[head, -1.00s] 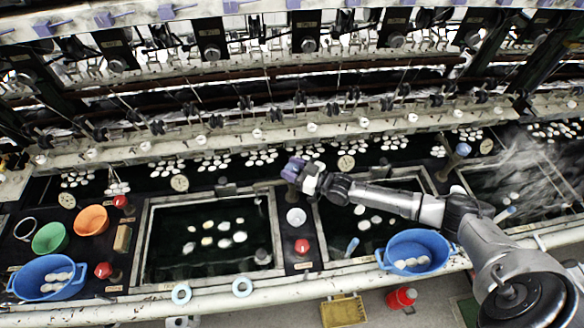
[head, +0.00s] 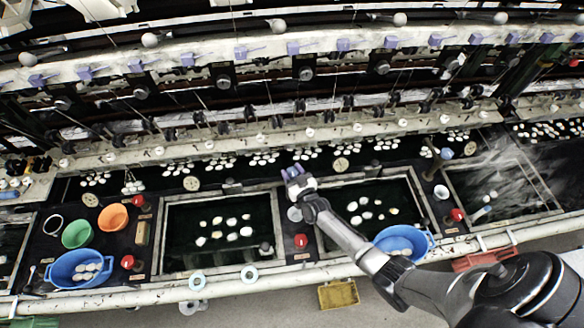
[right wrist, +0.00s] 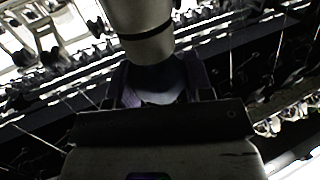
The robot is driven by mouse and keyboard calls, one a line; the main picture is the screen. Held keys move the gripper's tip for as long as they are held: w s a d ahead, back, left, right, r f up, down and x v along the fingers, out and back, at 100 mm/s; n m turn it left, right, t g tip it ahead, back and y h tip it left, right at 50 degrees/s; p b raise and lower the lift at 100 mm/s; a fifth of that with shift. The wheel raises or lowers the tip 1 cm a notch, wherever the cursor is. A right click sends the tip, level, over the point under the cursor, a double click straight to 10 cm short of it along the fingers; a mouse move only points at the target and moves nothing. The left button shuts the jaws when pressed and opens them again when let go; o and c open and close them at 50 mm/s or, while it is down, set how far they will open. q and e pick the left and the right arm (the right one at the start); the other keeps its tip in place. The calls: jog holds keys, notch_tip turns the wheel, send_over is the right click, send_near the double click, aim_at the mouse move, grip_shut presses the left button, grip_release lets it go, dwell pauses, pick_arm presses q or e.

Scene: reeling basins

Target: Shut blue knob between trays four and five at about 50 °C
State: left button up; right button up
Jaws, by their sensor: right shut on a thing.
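My right gripper (head: 293,174) is at the back of the dark strip between two framed trays, the left tray (head: 164,245) and the right tray (head: 424,208). In the right wrist view its purple fingers are closed around a blue-grey knob (right wrist: 165,84), under a pale cylinder (right wrist: 146,38). In the head view the gripper mostly hides this knob, so its turn angle cannot be told. Another blue knob (head: 446,153) shows further right, apart from the gripper. No temperature reading is legible. My left gripper is out of view.
A red knob (head: 301,241) and a pale bowl (head: 294,214) sit on the same strip. A blue basin (head: 420,236) stands at the right tray's front, partly behind my arm. Steam (head: 500,165) rises at the right. Spindles and threads hang over the back.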

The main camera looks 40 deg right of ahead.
jog(key=shift+m+h+p, duration=0.35)
jog(key=shift+m+h, duration=0.25)
jog(key=shift+h, duration=0.3)
jog(key=o, duration=0.9)
jog(key=shift+v, duration=3.75)
jog(key=shift+r, duration=0.2)
